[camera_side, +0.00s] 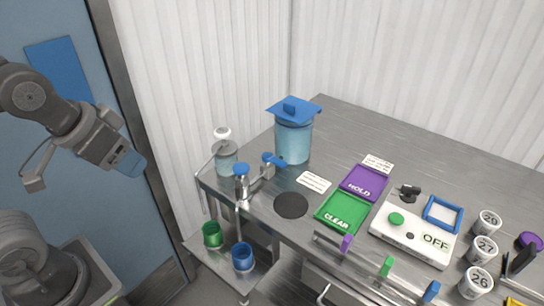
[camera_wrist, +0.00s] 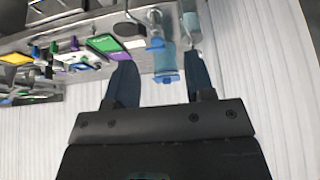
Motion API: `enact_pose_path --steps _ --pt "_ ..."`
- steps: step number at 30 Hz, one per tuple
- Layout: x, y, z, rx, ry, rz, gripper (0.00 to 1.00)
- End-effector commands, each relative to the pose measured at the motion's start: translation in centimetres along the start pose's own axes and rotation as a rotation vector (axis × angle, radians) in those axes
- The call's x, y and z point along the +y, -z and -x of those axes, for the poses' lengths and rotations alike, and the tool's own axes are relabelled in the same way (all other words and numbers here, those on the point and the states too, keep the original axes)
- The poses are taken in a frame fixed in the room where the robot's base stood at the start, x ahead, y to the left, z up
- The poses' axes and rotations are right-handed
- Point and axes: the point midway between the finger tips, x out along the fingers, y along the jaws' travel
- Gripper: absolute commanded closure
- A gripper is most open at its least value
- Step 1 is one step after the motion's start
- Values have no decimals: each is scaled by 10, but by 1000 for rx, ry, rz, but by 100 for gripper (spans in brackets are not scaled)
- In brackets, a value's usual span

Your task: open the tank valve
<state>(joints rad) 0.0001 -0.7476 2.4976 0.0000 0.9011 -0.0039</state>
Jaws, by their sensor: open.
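The tank (camera_side: 293,142) is a clear bluish cylinder with a blue lid (camera_side: 292,108), upright on the steel counter in the side view. A metal tap fitting (camera_side: 256,182) with blue caps (camera_side: 241,169) stands at its lower left, and a blue piece (camera_side: 275,160) reaches to the tank's base. Whether the valve is open or shut I cannot tell. My gripper (camera_side: 128,160) is open and empty at the left, well away from the tank. In the wrist view the tank (camera_wrist: 165,60) appears upside down, beyond and between my open fingers (camera_wrist: 157,66).
A glass jar (camera_side: 225,163) stands left of the tap. Green CLEAR (camera_side: 340,214) and purple HOLD (camera_side: 365,183) trays, a white OFF box (camera_side: 415,236) and numbered cups (camera_side: 485,250) are to the right. Green (camera_side: 212,235) and blue (camera_side: 243,257) cups sit on the lower shelf. Walls stand behind.

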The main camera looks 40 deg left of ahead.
Motion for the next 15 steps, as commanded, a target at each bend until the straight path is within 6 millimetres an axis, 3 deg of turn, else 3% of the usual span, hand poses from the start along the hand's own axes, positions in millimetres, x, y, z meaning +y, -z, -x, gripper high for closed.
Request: enact_pose_path --steps 5,11,15 --pt "2 28 4 -37 -2 106 51" --pt "10 100 -1 -135 17 404 51" --pt "17 150 -19 -203 53 629 51"
